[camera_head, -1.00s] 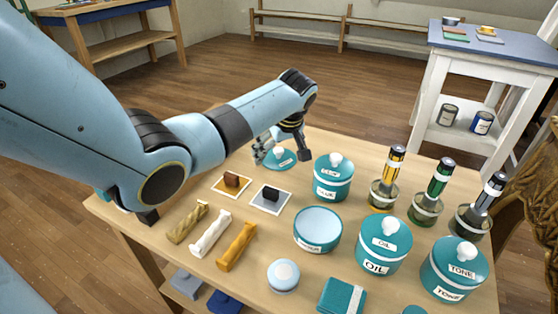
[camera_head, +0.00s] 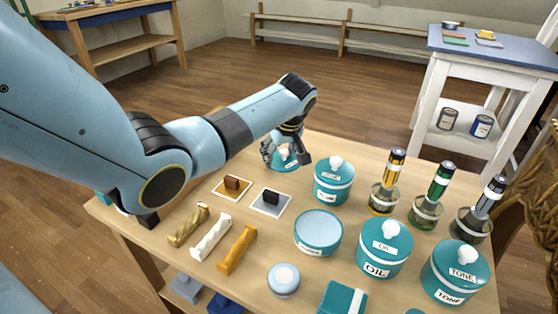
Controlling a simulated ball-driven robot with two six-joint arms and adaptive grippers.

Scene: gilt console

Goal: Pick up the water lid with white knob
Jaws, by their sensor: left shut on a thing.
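The water lid (camera_head: 287,164) is a teal disc with a white knob, at the far side of the wooden table. My left gripper (camera_head: 287,150) comes down over it from above and is shut on it at the knob, which the fingers mostly hide. I cannot tell whether the lid's rim is clear of the table. An open teal pot (camera_head: 318,244) with a pale inside stands nearer the front, without a lid. My right gripper is not in view.
Lidded teal pots stand right of the lid (camera_head: 333,186), at the oil pot (camera_head: 383,258) and at the tone pot (camera_head: 453,284). Several bottles in glass jars (camera_head: 385,195) stand at right. Pigment blocks on cards (camera_head: 270,202) and twisted bars (camera_head: 211,238) lie nearer left.

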